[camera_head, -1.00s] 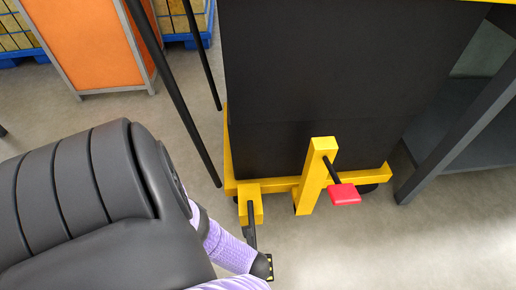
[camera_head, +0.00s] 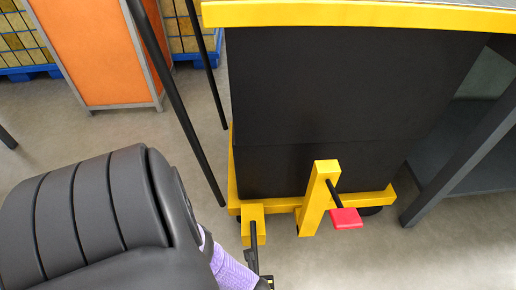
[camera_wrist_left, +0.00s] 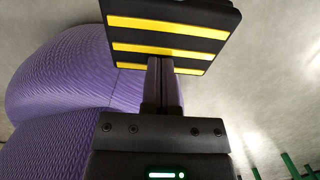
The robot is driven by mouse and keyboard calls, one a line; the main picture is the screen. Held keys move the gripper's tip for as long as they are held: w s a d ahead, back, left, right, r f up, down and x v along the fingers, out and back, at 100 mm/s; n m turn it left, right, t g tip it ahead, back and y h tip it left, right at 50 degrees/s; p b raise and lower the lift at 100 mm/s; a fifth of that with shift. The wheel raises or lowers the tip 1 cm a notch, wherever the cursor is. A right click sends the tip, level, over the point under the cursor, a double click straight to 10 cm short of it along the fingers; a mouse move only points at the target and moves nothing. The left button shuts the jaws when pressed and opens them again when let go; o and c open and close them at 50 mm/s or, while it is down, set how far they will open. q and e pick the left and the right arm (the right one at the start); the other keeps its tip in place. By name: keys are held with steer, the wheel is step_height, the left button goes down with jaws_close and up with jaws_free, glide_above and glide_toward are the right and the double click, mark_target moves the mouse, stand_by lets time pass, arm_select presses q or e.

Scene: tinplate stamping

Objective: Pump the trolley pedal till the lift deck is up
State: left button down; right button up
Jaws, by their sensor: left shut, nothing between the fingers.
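The trolley has a black body (camera_head: 310,110) on a yellow base, with a yellow-edged deck (camera_head: 360,14) across the top of the head view. A black pedal lever (camera_head: 254,235) slopes down from a yellow bracket at the base's left. The black pedal plate with yellow stripes fills the upper middle of the wrist view (camera_wrist_left: 168,36); in the head view only a bit shows at the bottom edge. My left gripper (camera_wrist_left: 165,66) is shut and empty, its fingertips at the pedal's near edge. Whether they touch is unclear. My right gripper is out of view.
A red pedal (camera_head: 346,218) sticks out from a yellow post (camera_head: 319,195) right of the lever. Black handle bars (camera_head: 178,105) stand at the trolley's left. An orange cabinet (camera_head: 95,50) is behind left, a grey frame (camera_head: 465,150) at right. The floor in front is clear.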

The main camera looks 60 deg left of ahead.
arm_select(q)
steer(key=r+p, duration=0.2)
steer(key=d+r+p, duration=0.1)
steer(key=r+p, duration=0.1)
steer(key=r, duration=0.1)
steer(key=shift+w+d+r, duration=0.1)
steer(key=shift+r, duration=0.1)
step_height(320, 180, up, 7)
steer(key=s+d+p, duration=0.1)
steer(key=d+p, duration=0.1)
steer(key=p, duration=0.4)
steer(key=shift+s+p, duration=0.3)
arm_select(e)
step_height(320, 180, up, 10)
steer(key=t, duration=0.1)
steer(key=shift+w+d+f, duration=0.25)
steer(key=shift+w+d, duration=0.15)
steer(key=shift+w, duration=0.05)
